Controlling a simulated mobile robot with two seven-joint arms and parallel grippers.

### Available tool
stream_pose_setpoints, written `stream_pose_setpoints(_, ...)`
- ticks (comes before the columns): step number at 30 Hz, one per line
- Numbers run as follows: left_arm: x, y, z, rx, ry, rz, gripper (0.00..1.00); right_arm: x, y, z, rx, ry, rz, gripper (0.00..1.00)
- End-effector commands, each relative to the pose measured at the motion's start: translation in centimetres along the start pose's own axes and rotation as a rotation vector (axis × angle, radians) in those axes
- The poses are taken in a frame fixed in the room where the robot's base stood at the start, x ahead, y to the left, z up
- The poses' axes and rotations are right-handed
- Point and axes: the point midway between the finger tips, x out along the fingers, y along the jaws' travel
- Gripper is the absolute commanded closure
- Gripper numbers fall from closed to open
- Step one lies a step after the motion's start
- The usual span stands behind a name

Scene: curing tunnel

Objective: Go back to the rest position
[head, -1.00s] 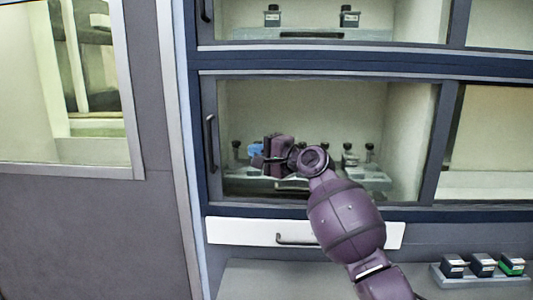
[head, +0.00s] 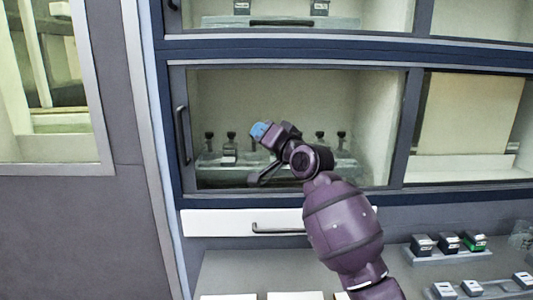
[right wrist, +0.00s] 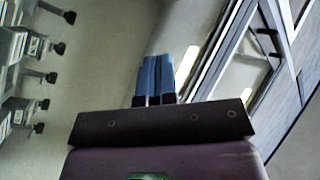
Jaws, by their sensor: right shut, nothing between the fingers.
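My left gripper is in neither view.
A white drawer (head: 225,224) is below. Small dark boxes (head: 447,241) stand on a tray at the lower right.

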Motion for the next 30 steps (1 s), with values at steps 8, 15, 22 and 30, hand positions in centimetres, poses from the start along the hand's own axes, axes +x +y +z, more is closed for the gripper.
stream_pose_setpoints(8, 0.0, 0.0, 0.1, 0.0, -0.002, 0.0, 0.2, -6.4, 7.2, 2.5, -0.3, 0.096, 0.154, 1.0)
stream_pose_setpoints(15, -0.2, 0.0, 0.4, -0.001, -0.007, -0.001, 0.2, -14.7, 14.1, 7.0, -0.531, 0.102, 0.33, 1.0)
stream_pose_setpoints(22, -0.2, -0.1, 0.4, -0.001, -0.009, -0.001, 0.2, -23.4, 19.0, 12.2, -0.677, 0.043, 0.483, 1.0)
stream_pose_setpoints(30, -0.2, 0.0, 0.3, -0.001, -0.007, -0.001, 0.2, -34.3, 22.8, 19.0, -0.744, -0.082, 0.637, 1.0)
